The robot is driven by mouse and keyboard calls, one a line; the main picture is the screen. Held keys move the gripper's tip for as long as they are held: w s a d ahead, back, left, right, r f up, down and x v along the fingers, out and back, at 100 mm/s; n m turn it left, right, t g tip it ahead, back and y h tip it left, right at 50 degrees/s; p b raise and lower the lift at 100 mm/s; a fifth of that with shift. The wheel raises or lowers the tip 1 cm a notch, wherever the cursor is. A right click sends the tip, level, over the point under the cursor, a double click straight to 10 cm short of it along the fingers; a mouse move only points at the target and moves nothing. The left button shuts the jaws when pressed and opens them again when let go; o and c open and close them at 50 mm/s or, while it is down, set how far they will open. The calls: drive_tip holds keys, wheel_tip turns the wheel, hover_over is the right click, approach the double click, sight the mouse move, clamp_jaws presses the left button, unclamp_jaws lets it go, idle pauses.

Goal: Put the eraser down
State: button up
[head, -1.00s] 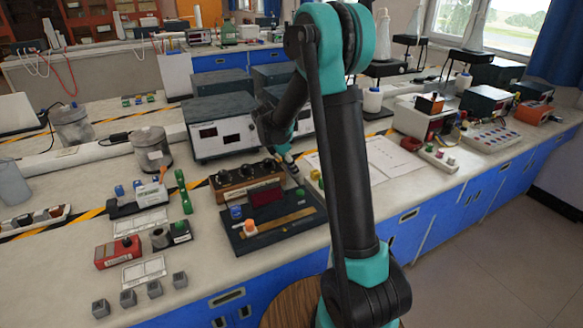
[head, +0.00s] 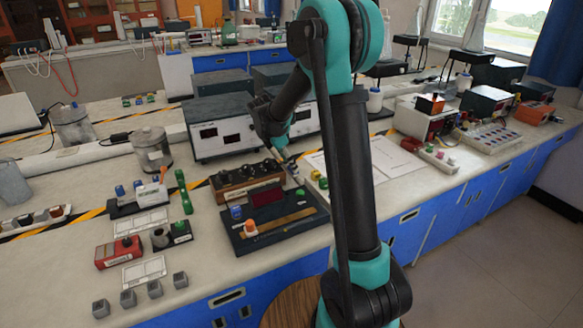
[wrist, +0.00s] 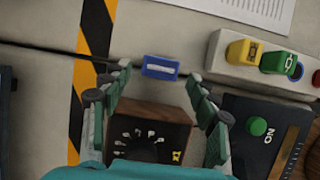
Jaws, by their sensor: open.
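A small blue block with a white stripe, which looks like the eraser (wrist: 160,67), lies on the pale bench top in the wrist view. My gripper (wrist: 159,72) is open, with one finger to the left of the block and one to the right. Gaps show between the block and both fingertips, so nothing is held. In the head view my gripper hangs over the bench behind the wooden dial box (head: 245,178), partly hidden by my arm. I cannot clearly make out the block there.
The wooden dial box also shows below the fingers in the wrist view (wrist: 148,130). A strip with yellow and green blocks (wrist: 260,65) lies to the right, near a dark board (wrist: 250,135). Paper (wrist: 235,8) lies beyond. A white meter unit (head: 222,137) stands behind in the head view.

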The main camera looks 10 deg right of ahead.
drive_tip(key=v, duration=0.9)
drive_tip(key=shift+s, duration=0.1)
